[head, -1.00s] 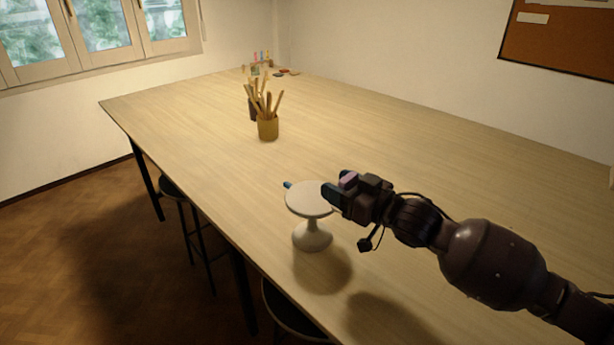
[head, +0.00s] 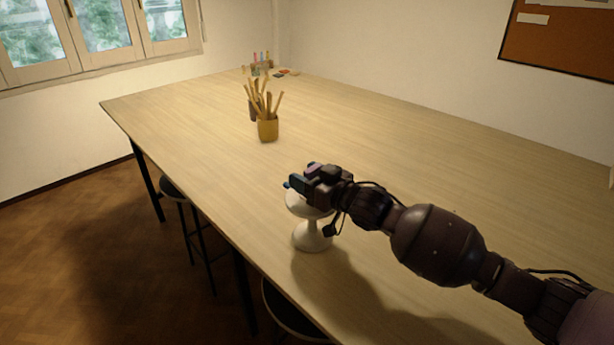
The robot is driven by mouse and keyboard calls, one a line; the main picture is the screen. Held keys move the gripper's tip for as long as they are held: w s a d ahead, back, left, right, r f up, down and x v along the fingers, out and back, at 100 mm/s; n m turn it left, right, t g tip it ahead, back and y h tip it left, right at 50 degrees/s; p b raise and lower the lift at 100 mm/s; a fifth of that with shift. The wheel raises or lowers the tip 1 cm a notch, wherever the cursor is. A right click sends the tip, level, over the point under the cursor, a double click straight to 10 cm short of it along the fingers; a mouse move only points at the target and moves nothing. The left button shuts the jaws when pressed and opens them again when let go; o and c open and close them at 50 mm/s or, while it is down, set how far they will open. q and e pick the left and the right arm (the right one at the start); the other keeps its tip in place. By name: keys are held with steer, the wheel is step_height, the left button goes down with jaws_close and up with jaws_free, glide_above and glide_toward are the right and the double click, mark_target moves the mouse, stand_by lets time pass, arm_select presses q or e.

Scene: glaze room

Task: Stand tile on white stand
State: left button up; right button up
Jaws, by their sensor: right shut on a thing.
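The white stand (head: 312,236) is a round-topped pedestal near the table's front edge. My right gripper (head: 299,184) is over its top, coming in from the right, and hides much of the top disc. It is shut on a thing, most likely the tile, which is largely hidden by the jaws. A dark blue-grey piece shows at the jaw tips; I cannot tell whether it is tile or fingertip. Whether anything held touches the stand is not clear. My left gripper is not in view.
Small items lie at the table's (head: 400,150) far end. Stools are tucked along its left side. Much of the tabletop is clear.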

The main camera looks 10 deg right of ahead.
steer(key=shift+a, duration=0.1)
steer(key=o, duration=1)
steer(key=shift+f, duration=0.1)
steer(key=shift+c, duration=0.2)
steer(key=v, duration=1.2)
